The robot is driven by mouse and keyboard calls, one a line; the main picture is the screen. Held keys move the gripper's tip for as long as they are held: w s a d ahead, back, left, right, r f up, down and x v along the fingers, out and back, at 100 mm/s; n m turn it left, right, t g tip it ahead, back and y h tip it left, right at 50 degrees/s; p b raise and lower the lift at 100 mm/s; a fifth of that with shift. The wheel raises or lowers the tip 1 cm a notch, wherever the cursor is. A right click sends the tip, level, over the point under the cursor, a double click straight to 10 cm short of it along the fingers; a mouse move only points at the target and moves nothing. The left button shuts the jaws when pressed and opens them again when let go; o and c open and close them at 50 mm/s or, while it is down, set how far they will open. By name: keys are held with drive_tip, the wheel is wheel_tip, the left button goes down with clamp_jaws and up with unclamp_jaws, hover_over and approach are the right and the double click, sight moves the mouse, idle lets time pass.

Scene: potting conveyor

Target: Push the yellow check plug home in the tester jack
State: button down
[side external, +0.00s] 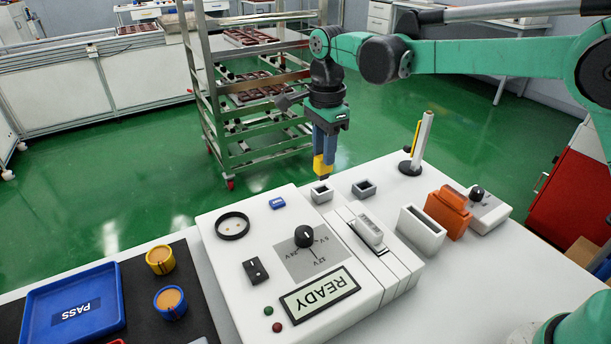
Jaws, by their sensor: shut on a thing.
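The yellow check plug (321,166) is held between the fingers of my gripper (325,150), which points straight down. The plug's dark lower end hangs just above a small light square socket block (321,193) at the back edge of the tester (262,262). I cannot tell from this view whether the plug's tip touches the socket or is apart from it. A second, grey square block (363,188) stands to the right of it. Which of the two is the tester jack is not marked.
The tester carries a black ring (233,226), a dial (304,236) and a display reading READY (318,294). An upright post (422,142) and an orange block (448,212) stand to the right. A blue PASS tray (74,308) and two cups lie left.

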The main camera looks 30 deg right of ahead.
drive_tip(key=shift+f, duration=0.45)
drive_tip(key=shift+f, duration=1.45)
idle(0.7)
drive_tip(key=c, duration=0.5)
unclamp_jaws()
drive_tip(key=shift+c, duration=0.2)
drive_tip(key=shift+r, duration=2.8)
